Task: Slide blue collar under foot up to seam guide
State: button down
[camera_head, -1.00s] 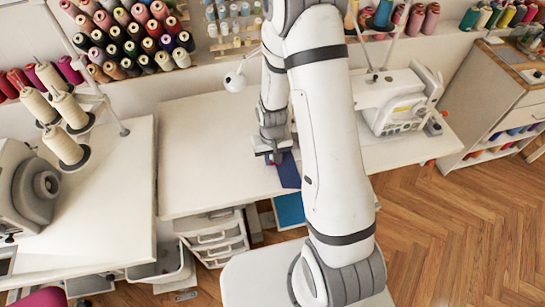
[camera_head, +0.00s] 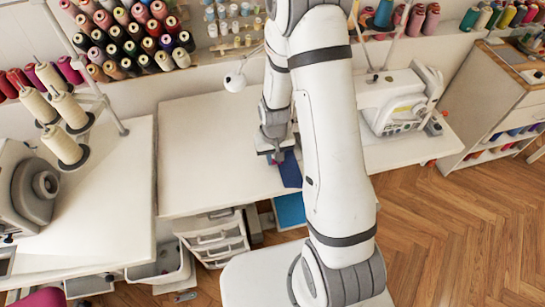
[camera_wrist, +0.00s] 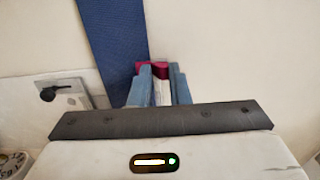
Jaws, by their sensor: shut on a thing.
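The blue collar (camera_head: 290,169) lies at the table's front edge in the head view, partly hidden by my arm. In the wrist view the dark blue fabric (camera_wrist: 114,40) runs from the top edge down to my left finger. My gripper (camera_wrist: 154,75) is shut on a small red and white piece (camera_wrist: 152,66) between its bluish fingers, right against the collar; whether it is joined to the collar I cannot tell. In the head view my gripper (camera_head: 275,156) is low over the table. The white sewing machine (camera_head: 395,100) stands to the right; its foot and seam guide are hidden by my arm.
The white table (camera_head: 205,160) is clear to the left of my gripper. A small white lamp (camera_head: 235,82) stands at its back. Another machine (camera_head: 30,185) and thread cones (camera_head: 70,150) are at the left. A drawer unit (camera_head: 215,238) is below the table.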

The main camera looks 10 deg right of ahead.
jog(key=shift+d, duration=1.4)
jog(key=c, duration=1.3)
grip_release()
jog(key=shift+r, duration=0.1)
jog(key=shift+r+b, duration=0.4)
jog(key=shift+r, duration=3.45)
